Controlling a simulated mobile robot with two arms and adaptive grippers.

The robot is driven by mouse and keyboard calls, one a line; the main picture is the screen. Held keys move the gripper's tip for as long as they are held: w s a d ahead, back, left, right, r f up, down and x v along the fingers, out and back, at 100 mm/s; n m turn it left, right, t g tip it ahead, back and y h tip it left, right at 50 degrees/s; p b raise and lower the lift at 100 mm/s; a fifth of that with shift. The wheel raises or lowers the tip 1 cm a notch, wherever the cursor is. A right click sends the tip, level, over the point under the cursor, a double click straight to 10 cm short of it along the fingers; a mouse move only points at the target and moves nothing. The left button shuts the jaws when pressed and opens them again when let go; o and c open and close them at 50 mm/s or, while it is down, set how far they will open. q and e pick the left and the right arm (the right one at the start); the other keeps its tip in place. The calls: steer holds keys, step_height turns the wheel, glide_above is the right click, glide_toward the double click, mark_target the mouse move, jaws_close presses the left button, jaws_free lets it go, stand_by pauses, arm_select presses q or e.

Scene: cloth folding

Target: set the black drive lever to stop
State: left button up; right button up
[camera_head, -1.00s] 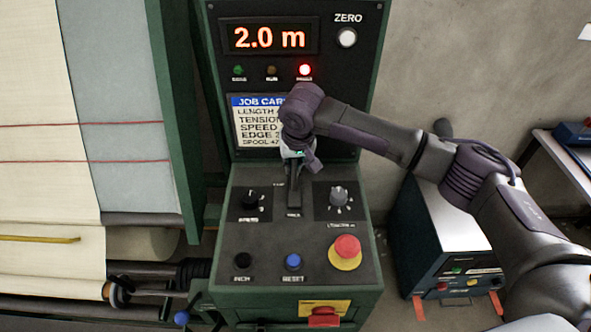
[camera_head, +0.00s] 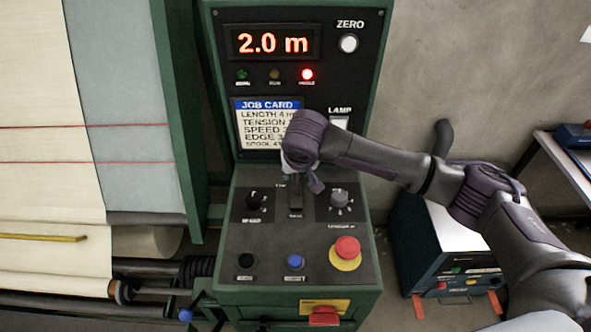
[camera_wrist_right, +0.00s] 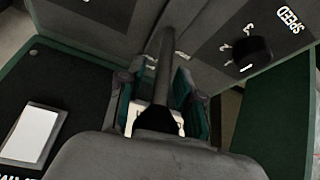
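The black drive lever (camera_head: 295,197) stands in its slot in the middle of the sloping console, between two knobs. My right gripper (camera_head: 297,172) is over the lever's upper end and hides it in the head view. In the right wrist view the lever's dark shaft (camera_wrist_right: 155,70) and black end lie between the two teal-padded fingers of my right gripper (camera_wrist_right: 155,100). The fingers are apart, with narrow pale gaps beside the black end, so I see no firm grip. The lever's end labels are too blurred to read. My left gripper is out of view.
The speed knob (camera_head: 254,200) and another rotary knob (camera_head: 341,198) flank the lever. A red emergency button (camera_head: 346,248), a blue button (camera_head: 295,261) and a black button (camera_head: 246,260) lie nearer. The upright panel has a display (camera_head: 272,42) reading 2.0 m, a lit red lamp (camera_head: 307,74) and a job card (camera_head: 262,126).

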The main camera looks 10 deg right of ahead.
steer(key=shift+r, duration=0.2)
steer(key=v, duration=1.1)
steer(key=shift+s+r, duration=0.25)
steer(key=shift+s, duration=0.05)
